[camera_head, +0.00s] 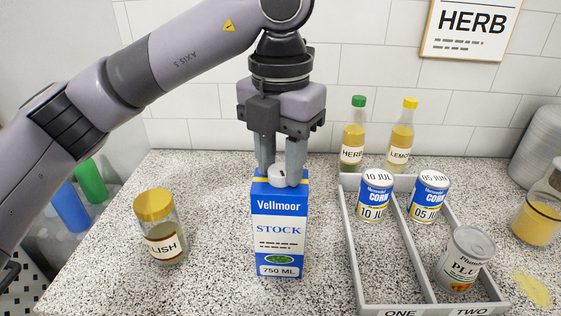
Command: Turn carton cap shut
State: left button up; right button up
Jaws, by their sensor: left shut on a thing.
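A blue and white Vellmoor stock carton (280,237) stands upright on the speckled counter, in the middle of the view. Its pale round cap (279,176) is on top, between the fingers of my left gripper (281,178). The left gripper points straight down from above and is shut on the cap. The fingers cover the sides of the cap, so its threads and seating are hidden. My right gripper is not in view.
A gold-lidded jar (161,228) stands left of the carton. A grey tray (396,291) to the right holds several cans. Two bottles (354,135) stand behind it near the tiled wall. Yellow powder (532,290) lies at the far right. Counter directly around the carton is clear.

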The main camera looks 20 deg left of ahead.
aim_at(281, 169)
pick_arm(q)
jog(key=shift+m, duration=1.7)
jog(key=o, duration=1)
jog(key=shift+o, duration=0.2)
jog(key=shift+r, duration=3.6)
